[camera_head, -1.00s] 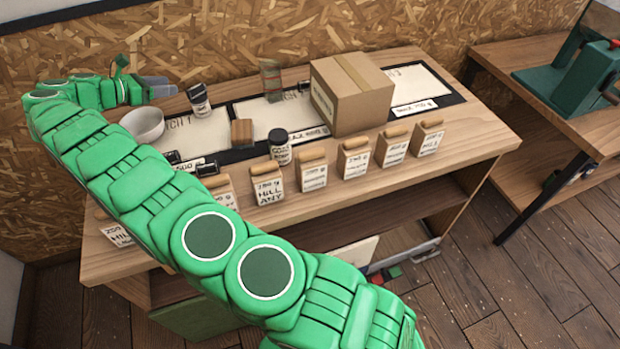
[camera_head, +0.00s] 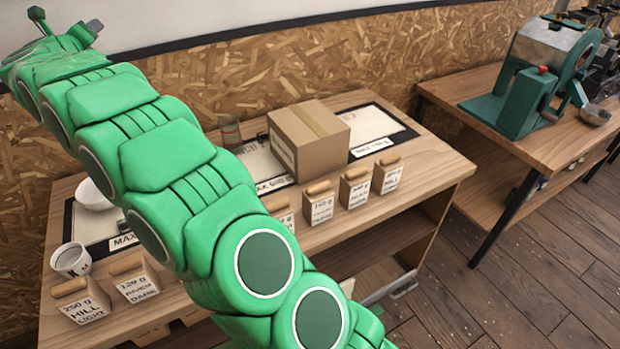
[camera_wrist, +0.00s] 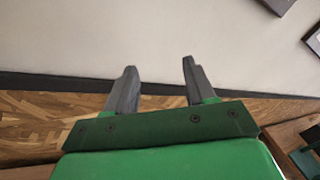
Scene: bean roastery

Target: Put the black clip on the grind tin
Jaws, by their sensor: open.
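My gripper (camera_wrist: 159,66) is open and empty in the wrist view, its two grey fingers apart in front of a pale wall. In the head view my arm crosses the left half, and its far end is high at the upper left, above the bench (camera_head: 430,175). I cannot make out the black clip or the grind tin now; my arm hides the middle of the bench. A small white cup-like container (camera_head: 72,260) with a dark mark stands at the bench's left end; I cannot tell whether it is a tin.
A cardboard box (camera_head: 308,140) stands on the bench, with several labelled bags along the front edge, such as one at left (camera_head: 80,300). A white bowl (camera_head: 93,194) is partly behind my arm. A green machine (camera_head: 530,85) stands on the right-hand table (camera_head: 450,95).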

